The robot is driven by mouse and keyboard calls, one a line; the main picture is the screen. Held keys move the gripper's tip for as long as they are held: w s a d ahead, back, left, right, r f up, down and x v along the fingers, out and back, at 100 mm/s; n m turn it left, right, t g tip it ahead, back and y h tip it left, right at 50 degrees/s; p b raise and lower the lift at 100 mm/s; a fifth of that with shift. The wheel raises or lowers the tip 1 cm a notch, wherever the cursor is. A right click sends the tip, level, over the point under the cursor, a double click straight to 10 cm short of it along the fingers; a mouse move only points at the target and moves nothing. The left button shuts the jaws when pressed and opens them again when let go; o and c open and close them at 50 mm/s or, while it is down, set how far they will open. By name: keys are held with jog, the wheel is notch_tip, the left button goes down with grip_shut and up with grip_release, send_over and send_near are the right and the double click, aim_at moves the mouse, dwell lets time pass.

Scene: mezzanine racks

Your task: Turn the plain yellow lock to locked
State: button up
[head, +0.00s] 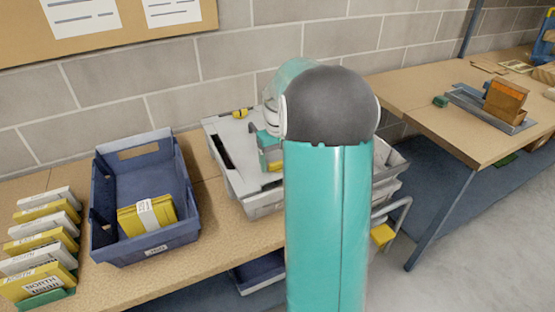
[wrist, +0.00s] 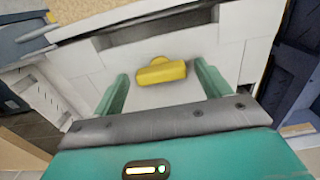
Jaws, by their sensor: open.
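A plain yellow lock (wrist: 162,73) shows in the wrist view on a pale grey-white surface, with a rounded bump on its far side. My gripper (wrist: 161,80) is open, with one teal finger on each side of the lock and a gap to each. I cannot tell how far the lock stands beyond the fingertips. In the head view my arm hides most of the gripper and much of the grey case (head: 222,140) on the bench. A small yellow piece with a dark mark (head: 240,114) sits at the case's back edge.
A blue bin (head: 105,215) with a yellow bundle (head: 148,216) stands left of the case. Yellow and white packets (head: 40,245) stand at the far left. A second table (head: 420,95) is at the right, with bare floor before it.

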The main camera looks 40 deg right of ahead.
jog(key=c, duration=1.4)
jog(key=shift+a+m, duration=0.1)
jog(key=shift+m, duration=0.2)
jog(key=m, duration=0.8)
jog(key=shift+m, duration=0.3)
jog(key=m, duration=0.4)
jog(key=shift+m, duration=2.4)
